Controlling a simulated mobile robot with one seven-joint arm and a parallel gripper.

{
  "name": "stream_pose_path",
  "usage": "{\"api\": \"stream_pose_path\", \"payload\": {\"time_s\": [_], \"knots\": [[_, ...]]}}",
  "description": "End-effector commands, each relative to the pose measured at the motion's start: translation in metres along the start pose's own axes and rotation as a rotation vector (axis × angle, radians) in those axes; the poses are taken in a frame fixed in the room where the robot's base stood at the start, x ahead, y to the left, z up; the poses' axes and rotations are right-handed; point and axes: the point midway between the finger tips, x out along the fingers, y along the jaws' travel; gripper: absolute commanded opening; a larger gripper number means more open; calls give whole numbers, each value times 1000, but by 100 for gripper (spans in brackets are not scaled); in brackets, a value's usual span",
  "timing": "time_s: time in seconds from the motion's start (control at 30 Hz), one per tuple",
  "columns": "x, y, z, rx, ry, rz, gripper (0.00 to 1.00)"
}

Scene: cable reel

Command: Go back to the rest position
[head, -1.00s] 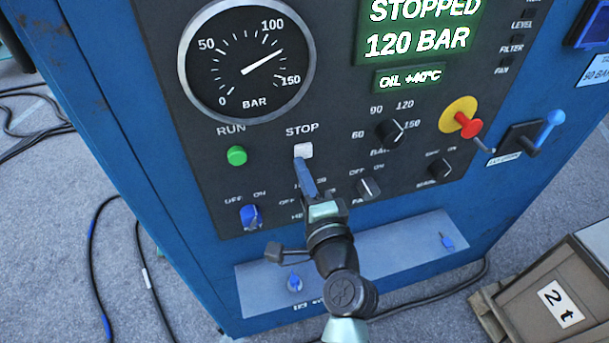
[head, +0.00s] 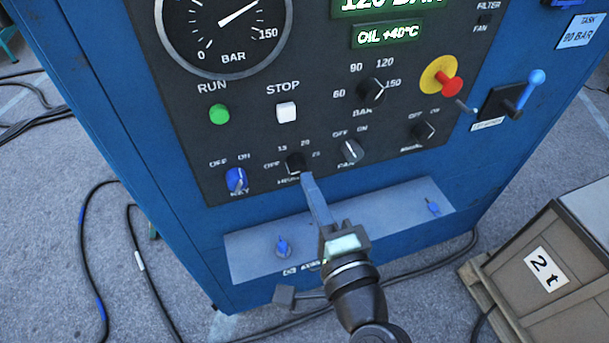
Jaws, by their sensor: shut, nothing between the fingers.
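My gripper (head: 312,182) is shut and empty. Its narrow fingers point up at the lower part of the blue machine's black control panel (head: 330,110), just below a black selector knob (head: 296,162). I cannot tell whether the fingertips touch the panel. The white STOP button (head: 286,111) is uncovered, above the gripper. The green RUN button (head: 219,114) is to its left. The upper display is cut off by the frame top; its visible part reads 120 BAR.
A blue key switch (head: 237,180), several selector knobs, a red emergency button (head: 449,87) and a blue-handled lever (head: 531,88) stick out from the machine. A crate marked 2 t (head: 545,270) stands at right. Black cables (head: 84,240) lie on the grey floor.

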Motion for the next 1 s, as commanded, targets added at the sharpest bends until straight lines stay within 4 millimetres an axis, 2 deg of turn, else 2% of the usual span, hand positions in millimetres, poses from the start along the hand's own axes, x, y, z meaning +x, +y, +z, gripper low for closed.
{"api": "stream_pose_path", "payload": {"time_s": [0.53,0.63,0.67,0.77,0.87,0.9,0.97,1.0], "knots": [[-1,0,0,0,0,0,0],[5,-15,0,-63,2,-17,0],[8,-24,0,-105,5,-27,0],[23,-74,0,-337,37,-83,0],[34,-146,3,-648,115,-166,0],[35,-178,5,-773,163,-202,0],[31,-224,9,-947,245,-251,0],[26,-254,12,-1054,307,-284,0]]}}
